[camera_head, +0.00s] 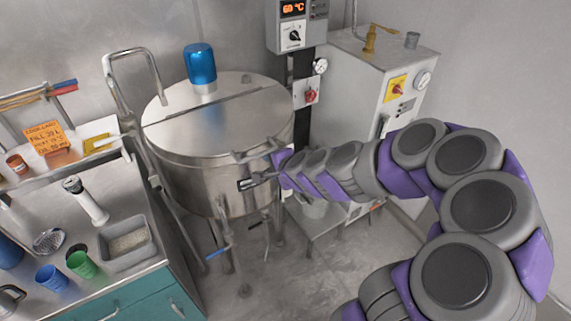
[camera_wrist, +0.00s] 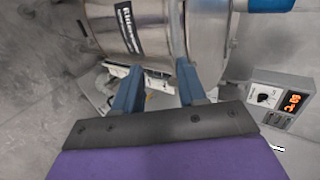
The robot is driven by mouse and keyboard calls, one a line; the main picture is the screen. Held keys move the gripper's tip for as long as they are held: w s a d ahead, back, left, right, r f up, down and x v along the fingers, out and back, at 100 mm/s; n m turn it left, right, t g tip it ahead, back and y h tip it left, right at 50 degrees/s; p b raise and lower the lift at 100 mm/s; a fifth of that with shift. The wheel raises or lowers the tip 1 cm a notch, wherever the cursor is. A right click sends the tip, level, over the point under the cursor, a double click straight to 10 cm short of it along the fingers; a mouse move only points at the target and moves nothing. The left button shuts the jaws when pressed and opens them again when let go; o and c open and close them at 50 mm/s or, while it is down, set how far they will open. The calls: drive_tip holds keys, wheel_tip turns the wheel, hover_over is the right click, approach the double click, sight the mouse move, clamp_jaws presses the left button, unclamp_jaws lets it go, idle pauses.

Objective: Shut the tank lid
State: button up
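The steel tank (camera_head: 205,182) stands on legs in the middle of the head view. Its round lid (camera_head: 222,130) lies flat across the top, with a straight seam behind the front part. A bar handle (camera_head: 262,150) sits at the lid's front right edge. My gripper (camera_head: 247,183) is just below that edge, in front of the tank's side. In the wrist view my gripper (camera_wrist: 160,66) has its two fingers apart with nothing held between them. The tank's side with a black label (camera_wrist: 128,28) shows beyond them. I cannot tell whether the gripper touches the tank.
A blue motor cap (camera_head: 200,64) stands on the tank's rear top. A control box (camera_head: 296,24) and a grey machine (camera_head: 366,85) are at right. A counter with cups and a grey bin (camera_head: 127,243) is at left. Floor (camera_head: 300,285) is clear in front.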

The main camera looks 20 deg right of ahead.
drive_tip(key=b+v, duration=0.2)
drive_tip(key=v, duration=0.7)
drive_tip(key=shift+a, duration=0.1)
idle(0.3)
drive_tip(key=s+a+f+n+g+y, duration=0.2)
drive_tip(key=s+a+n+g, duration=0.4)
drive_tip(key=s+a+n, duration=0.55)
drive_tip(key=s+d+n+g+h, duration=0.2)
drive_tip(key=s+d+g, duration=0.1)
drive_tip(key=s, duration=0.7)
drive_tip(key=s+d+n+g+h, duration=0.2)
drive_tip(key=s+g, duration=0.1)
drive_tip(key=s, duration=0.7)
drive_tip(key=shift+d+f, duration=0.3)
drive_tip(key=shift+d, duration=0.1)
